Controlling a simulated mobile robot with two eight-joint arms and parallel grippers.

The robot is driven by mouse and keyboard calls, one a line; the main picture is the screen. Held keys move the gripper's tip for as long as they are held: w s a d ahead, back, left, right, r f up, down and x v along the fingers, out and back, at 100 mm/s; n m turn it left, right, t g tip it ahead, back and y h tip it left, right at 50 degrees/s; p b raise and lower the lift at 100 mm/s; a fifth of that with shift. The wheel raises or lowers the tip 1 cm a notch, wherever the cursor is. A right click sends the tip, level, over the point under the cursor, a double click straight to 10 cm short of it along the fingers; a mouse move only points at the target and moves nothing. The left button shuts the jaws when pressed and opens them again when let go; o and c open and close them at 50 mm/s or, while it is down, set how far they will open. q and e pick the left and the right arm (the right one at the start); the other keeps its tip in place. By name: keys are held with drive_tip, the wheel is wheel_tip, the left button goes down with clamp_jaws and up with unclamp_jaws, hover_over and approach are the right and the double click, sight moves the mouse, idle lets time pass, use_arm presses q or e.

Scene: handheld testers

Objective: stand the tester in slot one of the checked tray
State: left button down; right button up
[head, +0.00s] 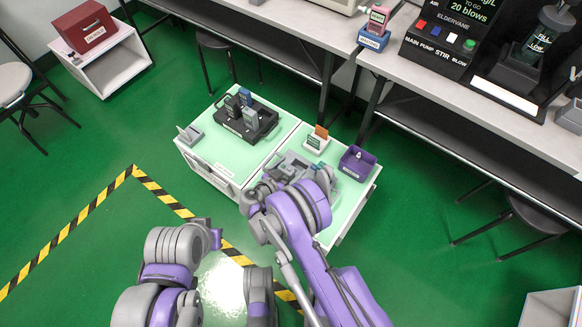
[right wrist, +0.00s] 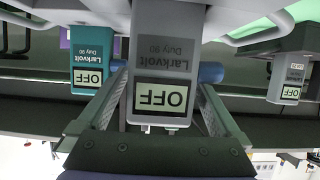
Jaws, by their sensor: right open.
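In the right wrist view a grey tester (right wrist: 165,50) marked Larkvolt Duty 90, its screen reading OFF, appears upside down between the fingers of my right gripper (right wrist: 164,73). The fingers are open, one on each side of it; I cannot tell whether they touch it. In the head view my right arm reaches over a grey tray (head: 291,164) on the right cabinet top and hides part of it. A black tray (head: 262,131) on the left cabinet top holds several upright testers. The tray patterns and slot numbers are too small to read.
A teal tester (right wrist: 88,62) and another grey tester (right wrist: 291,77) flank the middle one. A purple bin (head: 358,162) and a white holder with an orange card (head: 317,140) stand near my right arm. A small grey stand (head: 189,134) sits at the left cabinet edge.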

drive_tip(key=p+v, duration=0.1)
drive_tip(key=v, duration=1)
drive_tip(key=shift+s+a, duration=0.2)
drive_tip(key=shift+s, duration=0.05)
drive_tip(key=s+d+r+n+g+y, duration=0.1)
drive_tip(key=d+r+n+g+y, duration=0.3)
drive_tip(key=d+r, duration=1.15)
drive_tip(key=s+d+r+n+y, duration=0.1)
drive_tip(key=s+d+r, duration=0.1)
drive_tip(key=s, duration=0.5)
drive_tip(key=s+d+r+n+g+y, duration=0.1)
drive_tip(key=s+d+r, duration=0.1)
drive_tip(key=s, duration=0.4)
drive_tip(key=s+d+r+n+g+y, duration=0.1)
drive_tip(key=s+d+r, duration=0.1)
drive_tip(key=s+d, duration=0.2)
drive_tip(key=s, duration=0.3)
drive_tip(key=shift+s+d+r+y, duration=0.25)
drive_tip(key=shift+s+d+y, duration=0.1)
drive_tip(key=shift+y, duration=0.05)
drive_tip(key=shift+p, duration=0.3)
